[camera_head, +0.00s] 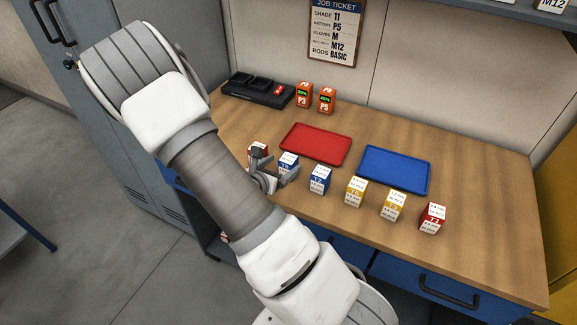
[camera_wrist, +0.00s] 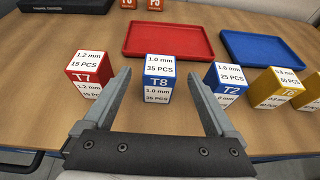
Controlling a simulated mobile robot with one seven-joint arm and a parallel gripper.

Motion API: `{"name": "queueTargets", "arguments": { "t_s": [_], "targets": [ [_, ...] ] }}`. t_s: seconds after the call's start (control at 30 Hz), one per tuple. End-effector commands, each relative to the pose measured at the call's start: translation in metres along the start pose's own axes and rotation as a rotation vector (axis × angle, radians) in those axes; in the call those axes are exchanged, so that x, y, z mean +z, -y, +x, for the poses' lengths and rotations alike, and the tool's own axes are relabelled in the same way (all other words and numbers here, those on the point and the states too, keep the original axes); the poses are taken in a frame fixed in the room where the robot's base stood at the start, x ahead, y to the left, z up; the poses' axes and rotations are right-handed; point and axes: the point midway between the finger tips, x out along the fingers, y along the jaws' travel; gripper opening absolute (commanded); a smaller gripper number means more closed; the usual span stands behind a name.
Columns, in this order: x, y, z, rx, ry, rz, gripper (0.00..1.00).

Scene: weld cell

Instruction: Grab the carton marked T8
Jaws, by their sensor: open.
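The carton marked T8 (camera_wrist: 158,79) is a small blue and white box reading 1.0 mm, 35 PCS. It stands on the bench top, ahead of my gripper (camera_wrist: 168,82) and roughly centred between the jaws in the wrist view. In the head view the T8 carton (camera_head: 288,163) is partly hidden behind my gripper (camera_head: 272,172). My gripper is open, with nothing between its pads but the view of T8 beyond; I cannot tell how far the fingertips reach along it.
A red carton T7 (camera_wrist: 90,73) stands left of T8 and a blue carton T2 (camera_wrist: 225,78) right of it. Yellow cartons and a red T1 (camera_head: 432,218) continue the row. A red tray (camera_head: 316,144) and a blue tray (camera_head: 394,171) lie behind. A charger (camera_head: 258,91) sits farther back.

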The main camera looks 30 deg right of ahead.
Motion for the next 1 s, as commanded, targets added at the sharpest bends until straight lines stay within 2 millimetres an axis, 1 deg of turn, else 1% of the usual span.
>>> {"name": "queueTargets", "arguments": {
  "t_s": [0.2, 0.3, 0.4, 0.6, 0.67, 0.7, 0.87, 1.0],
  "targets": [
    [0.0, 0.001, 0.031, -0.004, 0.001, -0.001, 0.91],
    [-0.001, 0.001, 0.043, -0.002, 0.0, 0.0, 0.91],
    [-0.001, 0.0, 0.047, 0.0, 0.0, 0.001, 0.91],
    [-0.001, 0.0, 0.048, 0.0, 0.0, 0.001, 0.91],
    [-0.001, 0.0, 0.047, 0.0, 0.0, 0.001, 0.82],
    [-0.001, 0.0, 0.047, 0.0, 0.0, 0.001, 0.75],
    [-0.001, 0.0, 0.047, 0.0, 0.0, 0.001, 0.46],
    [-0.001, 0.0, 0.047, 0.0, 0.0, 0.001, 0.21]
  ]
}}
